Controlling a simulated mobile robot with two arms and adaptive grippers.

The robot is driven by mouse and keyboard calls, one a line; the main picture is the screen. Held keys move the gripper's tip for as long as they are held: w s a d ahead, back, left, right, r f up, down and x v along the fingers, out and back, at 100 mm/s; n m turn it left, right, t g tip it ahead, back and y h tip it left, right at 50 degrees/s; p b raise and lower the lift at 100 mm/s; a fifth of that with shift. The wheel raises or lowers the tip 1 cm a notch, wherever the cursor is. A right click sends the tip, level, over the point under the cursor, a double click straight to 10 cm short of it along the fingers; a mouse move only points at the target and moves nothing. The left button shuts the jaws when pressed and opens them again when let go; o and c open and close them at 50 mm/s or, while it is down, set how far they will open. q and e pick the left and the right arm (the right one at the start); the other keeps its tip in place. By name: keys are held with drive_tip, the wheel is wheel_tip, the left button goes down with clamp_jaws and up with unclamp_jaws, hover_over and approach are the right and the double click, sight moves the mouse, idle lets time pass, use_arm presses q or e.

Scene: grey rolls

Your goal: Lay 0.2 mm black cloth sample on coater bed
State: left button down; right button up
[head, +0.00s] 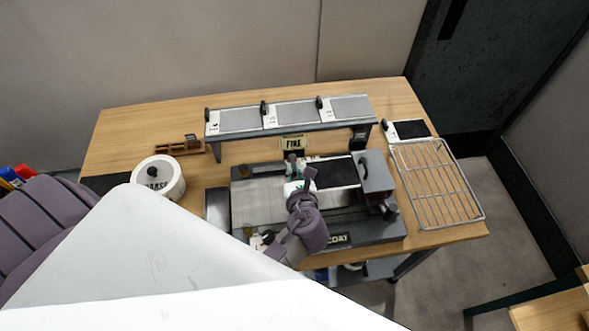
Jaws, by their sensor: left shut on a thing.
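The coater (258,203) stands at the middle of the table, with a flat grey bed. A black cloth sample (335,173) lies on or just above the right part of the bed; I cannot tell if it touches. My left gripper (300,182) is at the sample's left end, shut on it near a white tab. The gripper hides part of that end. A second black sample (411,129) with a white label lies at the table's right back. The thickness labels are too small to read. My right gripper is not in view.
A raised rack (290,130) with several grey samples stands behind the coater. A grey block (375,172) is at the bed's right end. A white shape of mine hides the lower left.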

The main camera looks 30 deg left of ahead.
use_arm(q)
drive_tip(key=shift+r+p, duration=0.15)
drive_tip(key=shift+p, duration=0.25)
wheel_tip(320, 180, down, 4)
drive_tip(key=b, duration=0.2)
drive_tip(key=shift+f+b, duration=0.2)
drive_tip(key=shift+b, duration=0.1)
drive_tip(key=shift+f+b, duration=0.95)
drive_tip(key=shift+f, duration=0.55)
drive_tip(key=shift+f+b, duration=0.3)
drive_tip(key=shift+f, duration=0.3)
drive_tip(key=shift+f, duration=0.35)
drive_tip(key=c, duration=1.1)
unclamp_jaws()
drive_tip(key=shift+c, duration=0.2)
